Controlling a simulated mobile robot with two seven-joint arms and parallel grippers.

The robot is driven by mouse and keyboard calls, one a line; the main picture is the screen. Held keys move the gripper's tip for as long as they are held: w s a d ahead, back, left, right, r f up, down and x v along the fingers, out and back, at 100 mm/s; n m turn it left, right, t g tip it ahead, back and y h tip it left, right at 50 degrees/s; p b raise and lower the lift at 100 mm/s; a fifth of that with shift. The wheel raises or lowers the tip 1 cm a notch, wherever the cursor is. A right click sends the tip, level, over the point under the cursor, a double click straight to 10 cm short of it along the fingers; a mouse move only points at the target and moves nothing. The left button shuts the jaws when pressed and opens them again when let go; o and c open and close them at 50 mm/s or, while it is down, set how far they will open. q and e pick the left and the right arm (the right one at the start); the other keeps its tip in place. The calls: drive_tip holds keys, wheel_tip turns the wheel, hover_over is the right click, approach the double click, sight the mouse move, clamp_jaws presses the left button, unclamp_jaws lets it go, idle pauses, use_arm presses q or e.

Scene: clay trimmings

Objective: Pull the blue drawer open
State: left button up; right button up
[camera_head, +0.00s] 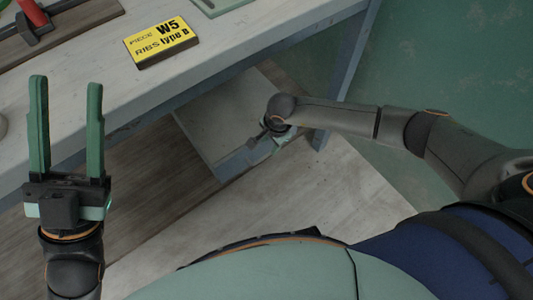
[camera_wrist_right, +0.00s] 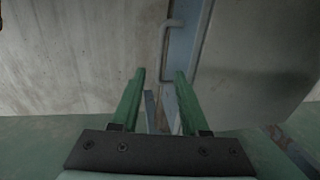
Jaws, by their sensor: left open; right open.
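The blue drawer shows in the head view as a narrow blue front (camera_head: 238,164) below the table edge, with a flat grey surface behind it. I cannot tell whether that surface is its inside, or how far open it stands. In the right wrist view the blue front (camera_wrist_right: 183,62) runs up the picture and carries a bar handle (camera_wrist_right: 165,50). My right gripper (camera_wrist_right: 160,75) is open and empty, its fingertips short of the handle. In the head view the right wrist partly hides the front. My left gripper (camera_head: 67,82) is open and empty by the table's front edge.
The worktable (camera_head: 230,45) carries a yellow sign (camera_head: 161,44), a red-handled tool (camera_head: 33,14) and a green board at the back. A blue table leg (camera_head: 345,75) stands just beyond my right forearm. The pale floor (camera_head: 310,195) in front of the drawer is clear.

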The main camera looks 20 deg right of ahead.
sight(266, 156)
drive_tip(key=f+b, duration=0.1)
drive_tip(key=f, duration=0.2)
drive_tip(key=w+f+b, duration=0.1)
drive_tip(key=f, duration=0.2)
drive_tip(key=f+b, duration=0.1)
drive_tip(key=f, duration=0.2)
drive_tip(key=shift+w+a, duration=0.3)
drive_tip(key=shift+a, duration=0.05)
use_arm(q)
drive_tip(key=shift+n, duration=0.5)
wheel_tip(266, 156, down, 4)
drive_tip(key=shift+w+d+f, duration=0.15)
use_arm(e)
drive_tip(key=shift+r, duration=0.1)
clamp_jaws()
